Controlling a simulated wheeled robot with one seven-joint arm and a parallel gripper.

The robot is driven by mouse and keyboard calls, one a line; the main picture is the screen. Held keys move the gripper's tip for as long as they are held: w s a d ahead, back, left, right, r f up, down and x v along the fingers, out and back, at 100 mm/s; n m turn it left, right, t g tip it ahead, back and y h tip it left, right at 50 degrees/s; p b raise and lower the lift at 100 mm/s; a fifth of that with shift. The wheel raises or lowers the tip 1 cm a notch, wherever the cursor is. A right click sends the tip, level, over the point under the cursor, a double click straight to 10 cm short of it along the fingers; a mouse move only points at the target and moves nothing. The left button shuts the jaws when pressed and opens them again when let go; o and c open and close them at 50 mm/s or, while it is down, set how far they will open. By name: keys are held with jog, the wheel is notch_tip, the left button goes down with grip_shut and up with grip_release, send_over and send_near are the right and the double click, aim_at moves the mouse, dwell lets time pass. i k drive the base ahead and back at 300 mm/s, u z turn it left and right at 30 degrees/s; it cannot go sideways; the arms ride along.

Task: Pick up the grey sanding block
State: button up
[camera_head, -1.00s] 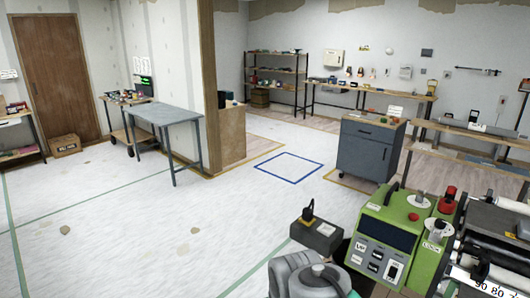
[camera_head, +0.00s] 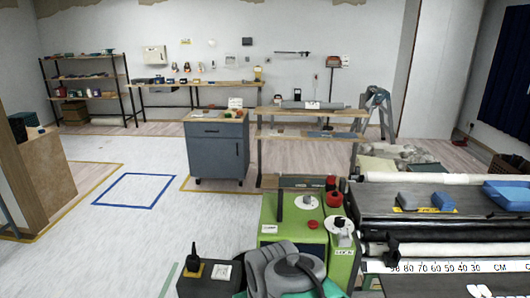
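A small grey block (camera_head: 411,201), which looks like the grey sanding block, lies on the dark top of the pasting machine (camera_head: 480,227) at the right. A blue block (camera_head: 443,201) lies just right of it. Both are by a yellow strip with dark marks. Grey rounded links of my arm show at the bottom centre, in front of the green machine part. My gripper's fingers are not in view, well apart from the blocks as far as I can see.
A green control unit (camera_head: 293,240) stands left of the roller bed. A blue tray (camera_head: 508,195) lies at the far right. A blue-grey cabinet (camera_head: 217,152), wooden benches and a stepladder (camera_head: 377,113) stand behind. Open floor lies at the left, around a blue taped square (camera_head: 137,190).

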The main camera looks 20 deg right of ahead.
aim_at(406, 201)
jog(key=z, duration=0.9)
jog(key=i, duration=0.9)
jog(key=z, duration=0.75)
